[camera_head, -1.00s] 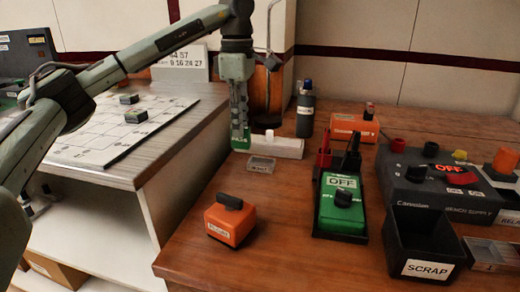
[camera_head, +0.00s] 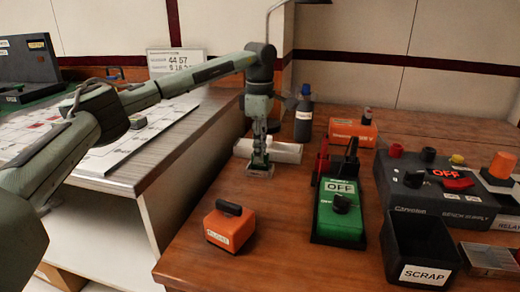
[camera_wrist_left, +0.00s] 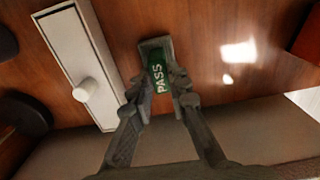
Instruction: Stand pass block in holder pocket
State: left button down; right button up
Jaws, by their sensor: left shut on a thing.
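My left gripper (camera_head: 260,163) is shut on the green pass block (camera_wrist_left: 158,79), whose white PASS lettering shows between the fingers in the left wrist view. In the head view the gripper points down at the small clear holder (camera_head: 260,173), with a little green of the block showing between the fingers. The block is right at or just above the holder; I cannot tell if its lower end is inside the pocket. The fingers hide most of the block and part of the holder. My right gripper is not in view.
A long white box (camera_head: 285,152) with a knob lies just behind the holder; it also shows in the left wrist view (camera_wrist_left: 75,50). An orange block (camera_head: 230,228), a green OFF unit (camera_head: 340,212) and a black SCRAP bin (camera_head: 422,272) stand nearer. Wood between them is clear.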

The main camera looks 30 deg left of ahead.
pick_arm(q)
jog(key=shift+f, duration=0.1)
jog(key=c, duration=1.9)
grip_release()
jog(key=shift+f, duration=0.1)
jog(key=o, duration=0.4)
jog(key=shift+o, duration=0.2)
notch_tip(320, 180, up, 12)
jog(key=shift+r, duration=0.2)
